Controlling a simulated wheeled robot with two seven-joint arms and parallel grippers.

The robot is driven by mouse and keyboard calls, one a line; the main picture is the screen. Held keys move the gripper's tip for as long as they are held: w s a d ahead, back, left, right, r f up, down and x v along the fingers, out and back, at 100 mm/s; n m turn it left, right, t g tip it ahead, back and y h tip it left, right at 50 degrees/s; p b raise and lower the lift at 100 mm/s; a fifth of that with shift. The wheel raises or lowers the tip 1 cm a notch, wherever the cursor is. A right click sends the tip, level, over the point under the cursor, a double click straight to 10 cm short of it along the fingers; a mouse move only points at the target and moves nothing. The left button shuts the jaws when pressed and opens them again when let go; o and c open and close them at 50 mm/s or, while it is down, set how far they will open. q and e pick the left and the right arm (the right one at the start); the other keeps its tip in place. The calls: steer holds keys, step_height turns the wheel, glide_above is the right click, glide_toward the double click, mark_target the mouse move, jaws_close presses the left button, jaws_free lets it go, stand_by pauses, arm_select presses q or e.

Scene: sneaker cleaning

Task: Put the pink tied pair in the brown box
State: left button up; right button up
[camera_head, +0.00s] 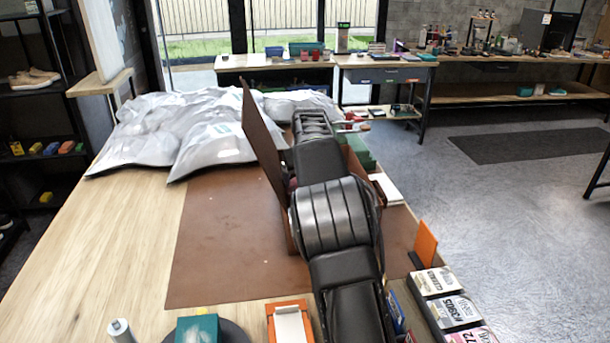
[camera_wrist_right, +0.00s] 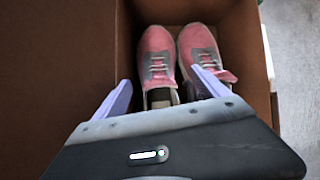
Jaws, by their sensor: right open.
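The pink pair, two pink sneakers with grey laces and tongues (camera_wrist_right: 158,55) (camera_wrist_right: 200,48), lies side by side inside the brown box (camera_wrist_right: 232,20) in the right wrist view. Whether they are tied together cannot be seen. My right gripper (camera_wrist_right: 162,82) is open, its two pale fingers spread over the near ends of the shoes. I cannot tell whether the fingers touch them. In the head view my right arm hides most of the box and the shoes; the raised brown lid (camera_head: 262,145) shows left of the arm. My left gripper is not in view.
Grey crumpled bags (camera_head: 200,130) lie at the table's far left. A brown mat (camera_head: 225,240) lies left of the arm, mostly bare. An orange tray (camera_head: 290,320), a dark green block (camera_head: 197,328) and several small boxes (camera_head: 450,300) sit along the near edge.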

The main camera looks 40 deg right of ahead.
steer(key=shift+r, duration=0.15)
steer(key=shift+r, duration=0.3)
steer(key=b+v, duration=0.1)
steer(key=v, duration=1.1)
steer(key=shift+r, duration=0.15)
